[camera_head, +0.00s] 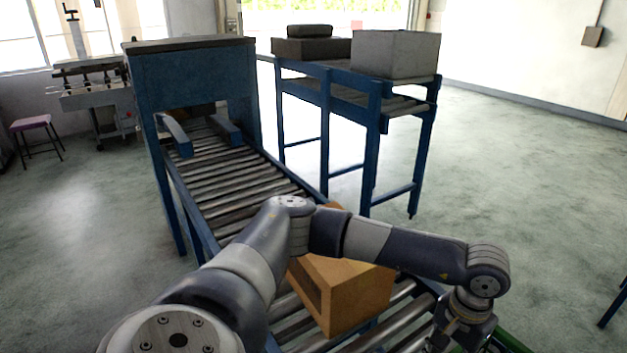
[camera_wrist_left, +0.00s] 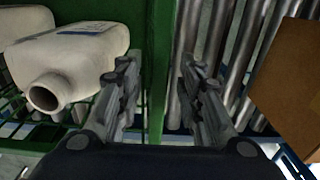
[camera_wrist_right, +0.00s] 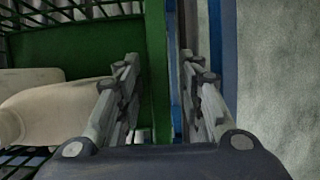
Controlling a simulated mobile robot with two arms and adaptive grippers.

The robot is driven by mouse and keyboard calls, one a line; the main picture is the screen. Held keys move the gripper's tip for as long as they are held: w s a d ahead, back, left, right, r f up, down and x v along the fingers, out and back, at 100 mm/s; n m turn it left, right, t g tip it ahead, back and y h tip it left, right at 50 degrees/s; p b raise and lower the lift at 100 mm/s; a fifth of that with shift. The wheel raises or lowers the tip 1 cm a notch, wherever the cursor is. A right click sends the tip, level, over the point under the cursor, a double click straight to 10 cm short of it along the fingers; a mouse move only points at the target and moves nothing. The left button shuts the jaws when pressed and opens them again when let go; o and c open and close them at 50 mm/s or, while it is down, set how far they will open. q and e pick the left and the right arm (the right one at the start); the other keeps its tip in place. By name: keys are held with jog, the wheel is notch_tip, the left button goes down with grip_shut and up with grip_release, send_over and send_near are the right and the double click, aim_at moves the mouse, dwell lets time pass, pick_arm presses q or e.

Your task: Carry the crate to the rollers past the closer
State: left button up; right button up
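The green crate shows only as a sliver at the bottom right of the head view (camera_head: 512,344). In the left wrist view its green wall (camera_wrist_left: 158,45) runs between the spread fingers of my left gripper (camera_wrist_left: 155,75), which is open. A white bottle (camera_wrist_left: 70,65) lies inside, to the left. In the right wrist view another stretch of crate wall (camera_wrist_right: 157,60) stands between the fingers of my open right gripper (camera_wrist_right: 160,70). White bottles (camera_wrist_right: 60,110) show left of it. The closer, a blue machine (camera_head: 195,75), straddles the roller line (camera_head: 225,180) at the back.
A blue rack (camera_head: 375,150) holding a grey box (camera_head: 395,53) stands to the right. Floor (camera_head: 510,170) beyond is clear.

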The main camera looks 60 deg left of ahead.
jog(key=shift+s+r, duration=0.1)
jog(key=shift+r, duration=0.2)
jog(key=v, duration=1)
jog(key=shift+s+r, duration=0.15)
jog(key=shift+r, duration=0.1)
pick_arm(q)
notch_tip(320, 180, up, 10)
pick_arm(e)
jog(key=shift+s+r, duration=0.2)
jog(key=shift+r, duration=0.15)
pick_arm(q)
jog(key=shift+r, duration=0.1)
